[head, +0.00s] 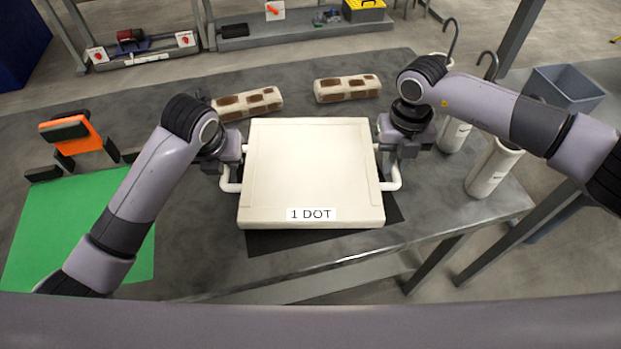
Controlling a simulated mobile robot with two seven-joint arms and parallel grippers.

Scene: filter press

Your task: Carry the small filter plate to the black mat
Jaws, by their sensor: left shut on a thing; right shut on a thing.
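The small filter plate (311,170) is a white square slab with a "1 DOT" label on its front edge and a white handle on each side. It is over the black mat (275,240), which shows along the front and right of the plate. I cannot tell whether the plate touches the mat. My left gripper (228,180) is shut on the plate's left handle. My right gripper (389,178) is shut on its right handle. Most of the mat is hidden under the plate.
Two brown-patched rolls (347,88) lie behind the plate. A green mat (130,235) and an orange-black object (72,137) are at the left. White cylinders with hooks (490,170) stand at the right, near a grey bin (568,88). The table's front edge is close.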

